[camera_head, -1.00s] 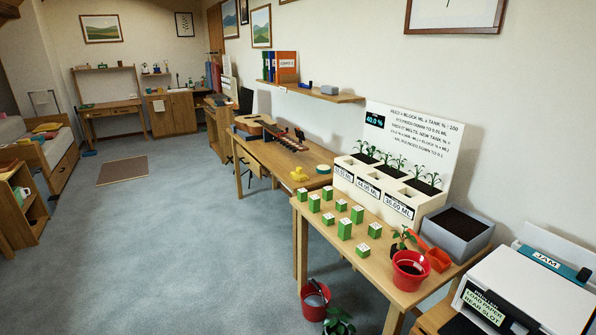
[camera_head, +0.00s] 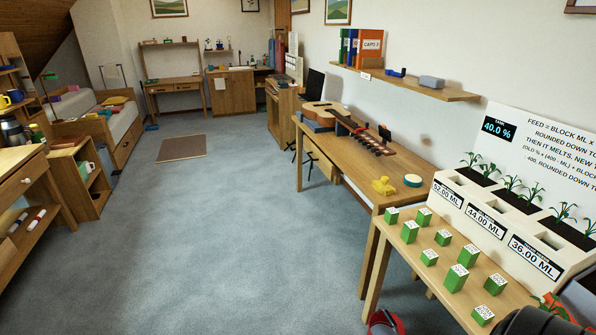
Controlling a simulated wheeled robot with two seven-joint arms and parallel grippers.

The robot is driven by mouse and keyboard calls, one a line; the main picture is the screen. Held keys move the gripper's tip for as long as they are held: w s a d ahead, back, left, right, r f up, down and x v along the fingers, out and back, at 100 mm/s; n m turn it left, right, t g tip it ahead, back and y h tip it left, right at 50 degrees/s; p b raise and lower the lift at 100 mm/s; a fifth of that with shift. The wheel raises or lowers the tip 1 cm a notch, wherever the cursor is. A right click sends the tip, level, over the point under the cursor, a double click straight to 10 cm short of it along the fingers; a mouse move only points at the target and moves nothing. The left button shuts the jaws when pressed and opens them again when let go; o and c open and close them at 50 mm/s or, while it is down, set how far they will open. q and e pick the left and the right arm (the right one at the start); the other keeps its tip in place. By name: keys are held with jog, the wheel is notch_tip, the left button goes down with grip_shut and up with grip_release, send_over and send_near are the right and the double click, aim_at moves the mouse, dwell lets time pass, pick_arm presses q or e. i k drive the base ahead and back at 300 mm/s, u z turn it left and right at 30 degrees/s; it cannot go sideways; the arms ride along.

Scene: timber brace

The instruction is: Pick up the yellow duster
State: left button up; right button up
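A small yellow object (camera_head: 383,186) sits on the wooden table with the guitar, near its front right corner. It looks lumpy, and I cannot tell whether it is a duster. Neither of my grippers shows in the view. A dark rounded shape at the bottom right edge may be part of my arm.
A nearer table holds several green blocks (camera_head: 457,278) and a white planter (camera_head: 490,222). Shelving stands at left. The grey carpet (camera_head: 220,240) between is clear.

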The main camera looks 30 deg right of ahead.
aim_at(382, 186)
jog(key=u, duration=0.35)
jog(key=i, duration=1.75)
jog(key=z, duration=0.65)
jog(key=i, duration=1)
jog(key=z, duration=0.9)
